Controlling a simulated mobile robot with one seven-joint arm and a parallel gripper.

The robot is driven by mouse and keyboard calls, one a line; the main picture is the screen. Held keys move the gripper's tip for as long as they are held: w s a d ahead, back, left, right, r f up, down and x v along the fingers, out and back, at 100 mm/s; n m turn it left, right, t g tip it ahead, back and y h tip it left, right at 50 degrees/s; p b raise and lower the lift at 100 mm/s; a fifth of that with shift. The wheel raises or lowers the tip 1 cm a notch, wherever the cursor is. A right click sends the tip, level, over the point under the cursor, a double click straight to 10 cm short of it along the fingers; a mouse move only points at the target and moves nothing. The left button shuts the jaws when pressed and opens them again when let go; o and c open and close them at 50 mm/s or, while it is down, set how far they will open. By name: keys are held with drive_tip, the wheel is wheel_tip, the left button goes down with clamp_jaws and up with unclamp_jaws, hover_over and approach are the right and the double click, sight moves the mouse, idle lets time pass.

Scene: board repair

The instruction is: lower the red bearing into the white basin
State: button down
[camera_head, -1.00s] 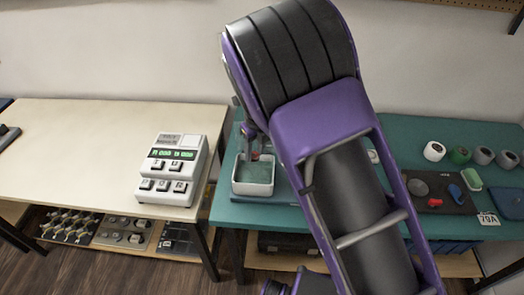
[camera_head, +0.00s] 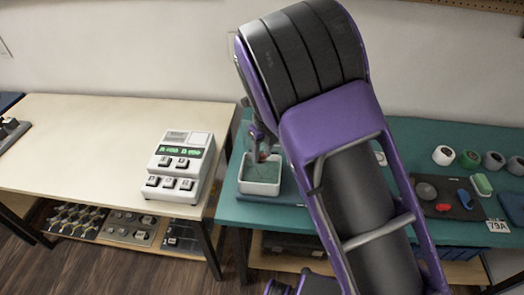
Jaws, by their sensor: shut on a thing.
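The white basin (camera_head: 260,188) stands on the teal bench, left of my arm, with a greenish inside. My gripper (camera_head: 262,154) points down over the basin's back part, and my purple arm hides some of it. A small bit of the red bearing (camera_head: 264,157) shows at the fingertips, at about the height of the basin's back rim. The gripper is shut on it. I cannot tell whether the bearing touches the basin floor.
A white keypad device (camera_head: 177,168) stands on the cream table to the left. Several round rolls (camera_head: 443,156) and a dark mat (camera_head: 440,208) with small coloured items lie on the bench at right. My arm covers the middle.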

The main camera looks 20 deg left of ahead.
sight(262, 158)
drive_tip(key=shift+f+b, duration=0.75)
drive_tip(key=shift+f, duration=1.25)
drive_tip(key=shift+f+b, duration=1.15)
drive_tip(key=shift+f, duration=1.35)
idle(0.4)
drive_tip(key=shift+c, duration=2)
unclamp_jaws()
wheel_tip(262, 158, up, 17)
drive_tip(key=s+d+p, duration=0.1)
drive_tip(key=d+p, duration=0.1)
drive_tip(key=shift+s+d+r, duration=0.15)
drive_tip(key=shift+r, duration=0.05)
